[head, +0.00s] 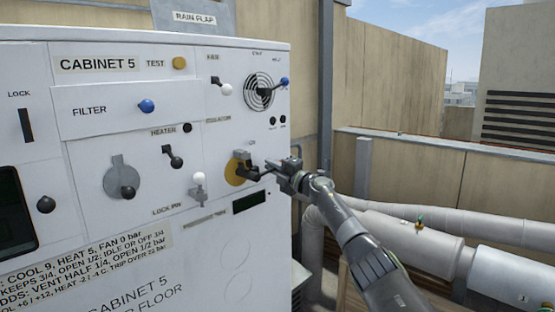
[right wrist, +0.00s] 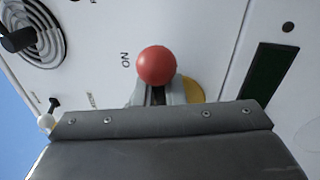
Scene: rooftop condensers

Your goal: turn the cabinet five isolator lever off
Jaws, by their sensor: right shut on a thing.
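The cabinet 5 isolator has a yellow round plate (head: 234,171) on the white cabinet front, below the isolator label. In the right wrist view, a lever with a red ball knob (right wrist: 156,66) stands in front of the yellow plate (right wrist: 194,90). My right gripper (head: 268,170) comes in from the right in the head view. It is shut on the lever, its grey fingers (right wrist: 156,96) on either side just below the red knob. The knob is hidden in the head view. My left gripper is not in view.
Close by on the cabinet (head: 100,200) are a white-knobbed lock pin (head: 199,179), a heater lever (head: 173,157), a fan grille (head: 259,92) with a blue-knobbed lever, and a dark display (head: 249,201). Thick pipes (head: 400,245) run at right, below my right arm.

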